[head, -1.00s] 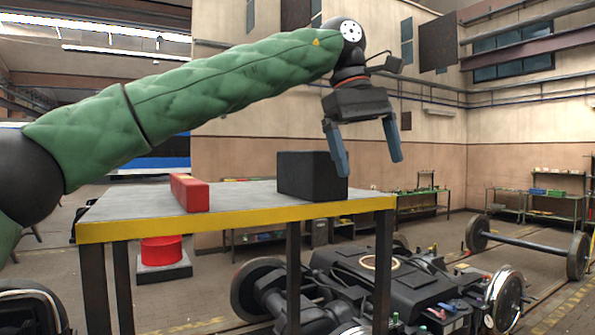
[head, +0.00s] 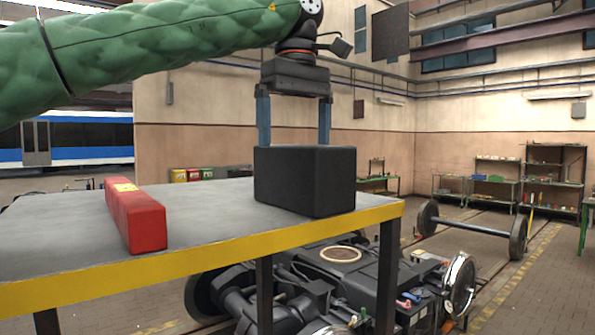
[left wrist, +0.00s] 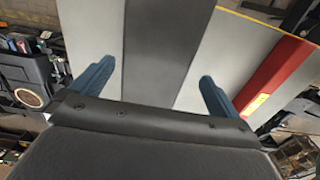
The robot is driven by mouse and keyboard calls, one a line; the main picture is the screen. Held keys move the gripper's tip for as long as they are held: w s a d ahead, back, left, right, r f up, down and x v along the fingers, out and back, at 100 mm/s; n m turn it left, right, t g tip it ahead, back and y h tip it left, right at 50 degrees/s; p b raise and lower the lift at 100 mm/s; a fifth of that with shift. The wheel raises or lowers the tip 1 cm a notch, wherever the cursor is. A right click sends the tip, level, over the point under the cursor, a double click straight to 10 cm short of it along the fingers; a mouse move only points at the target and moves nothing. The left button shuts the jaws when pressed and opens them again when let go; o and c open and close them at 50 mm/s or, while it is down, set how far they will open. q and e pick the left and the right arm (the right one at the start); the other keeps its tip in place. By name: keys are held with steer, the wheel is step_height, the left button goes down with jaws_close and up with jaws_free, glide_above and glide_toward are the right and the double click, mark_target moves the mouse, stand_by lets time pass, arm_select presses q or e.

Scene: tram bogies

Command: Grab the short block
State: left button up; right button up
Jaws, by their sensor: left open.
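A black block (head: 305,180) stands on the table near its right end. A longer red block (head: 136,215) lies to its left, apart from it. My left gripper (head: 294,140) is open, pointing down above and behind the black block's near face. The black block hides its fingertips. In the left wrist view, my left gripper (left wrist: 156,72) has the black block (left wrist: 165,50) between its open fingers, with grey gaps on both sides. The red block (left wrist: 275,75) lies outside the right finger. My right gripper is not in view.
The grey table (head: 215,210) has a yellow front edge and is clear between the blocks. A dark bogie (head: 335,270) stands on the floor below it. A wheelset (head: 475,227) and shelves (head: 553,180) are at the right.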

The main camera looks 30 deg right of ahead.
mark_target(301, 162)
arm_select(q)
steer(key=shift+f+p, duration=0.4)
steer(key=f+p, duration=0.3)
steer(key=shift+s+d+f, duration=0.15)
steer(key=shift+d+f, duration=0.1)
steer(key=shift+d, duration=0.05)
steer(key=shift+f, duration=0.7)
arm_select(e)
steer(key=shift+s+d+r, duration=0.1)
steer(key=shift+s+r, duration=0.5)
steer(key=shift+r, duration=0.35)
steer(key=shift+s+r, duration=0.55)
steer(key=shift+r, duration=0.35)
arm_select(q)
steer(key=c, duration=1.5)
steer(key=shift+r, duration=0.1)
steer(key=shift+c, duration=0.6)
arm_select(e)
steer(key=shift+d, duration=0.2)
